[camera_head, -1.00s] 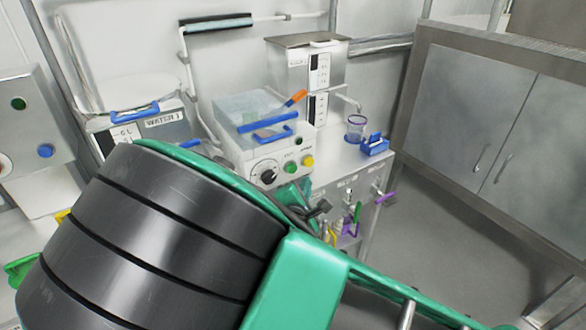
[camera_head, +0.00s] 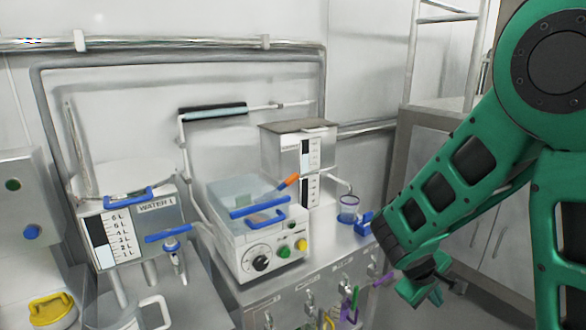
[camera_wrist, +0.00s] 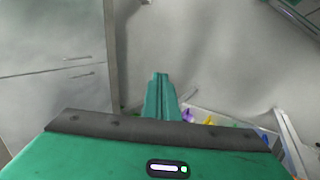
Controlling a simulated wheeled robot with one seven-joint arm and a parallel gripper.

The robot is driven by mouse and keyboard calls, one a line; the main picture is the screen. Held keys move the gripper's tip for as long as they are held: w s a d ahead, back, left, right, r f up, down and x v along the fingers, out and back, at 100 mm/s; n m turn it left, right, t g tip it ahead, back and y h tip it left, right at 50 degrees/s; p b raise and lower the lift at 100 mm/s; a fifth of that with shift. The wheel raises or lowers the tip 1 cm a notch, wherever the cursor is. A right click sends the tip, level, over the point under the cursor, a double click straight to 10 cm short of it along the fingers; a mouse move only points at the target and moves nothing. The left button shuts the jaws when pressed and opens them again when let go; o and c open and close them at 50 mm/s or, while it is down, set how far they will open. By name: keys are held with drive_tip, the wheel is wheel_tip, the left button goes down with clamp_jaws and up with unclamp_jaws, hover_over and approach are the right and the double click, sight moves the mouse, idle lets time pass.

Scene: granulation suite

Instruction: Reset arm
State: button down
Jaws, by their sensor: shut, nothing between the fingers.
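My green arm stands at the right of the head view, bent downward. My gripper (camera_head: 434,294) hangs at its lower end, in front of the bench's right end. In the wrist view my gripper (camera_wrist: 160,90) points ahead with its green fingers together and nothing between them. It is apart from the bench and its fittings.
A bench carries a machine with blue handles and a dial (camera_head: 262,262), a steel tank (camera_head: 285,150), a glass beaker (camera_head: 348,207) and a blue item (camera_head: 364,222). A cabinet (camera_head: 490,235) is behind my arm.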

drive_tip(key=s+d+r+m+g+y, duration=0.1)
drive_tip(key=s+d+r+m+y, duration=0.1)
drive_tip(key=s, duration=0.6)
drive_tip(key=s+d+r+m+g+y, duration=0.1)
drive_tip(key=s+d+r+m+y, duration=0.1)
drive_tip(key=s+r+m, duration=0.3)
drive_tip(key=s+d+r+m+g+y, duration=0.1)
drive_tip(key=s+d+r+m+y, duration=0.1)
drive_tip(key=s, duration=0.9)
drive_tip(key=r+m, duration=0.1)
drive_tip(key=m, duration=0.1)
drive_tip(key=shift+s+d+r+m+y, duration=0.2)
drive_tip(key=shift+m+y, duration=0.1)
drive_tip(key=shift+m, duration=0.1)
drive_tip(key=shift+w+f, duration=0.25)
drive_tip(key=shift+w, duration=0.35)
drive_tip(key=c, duration=2.4)
unclamp_jaws()
drive_tip(key=shift+c, duration=0.2)
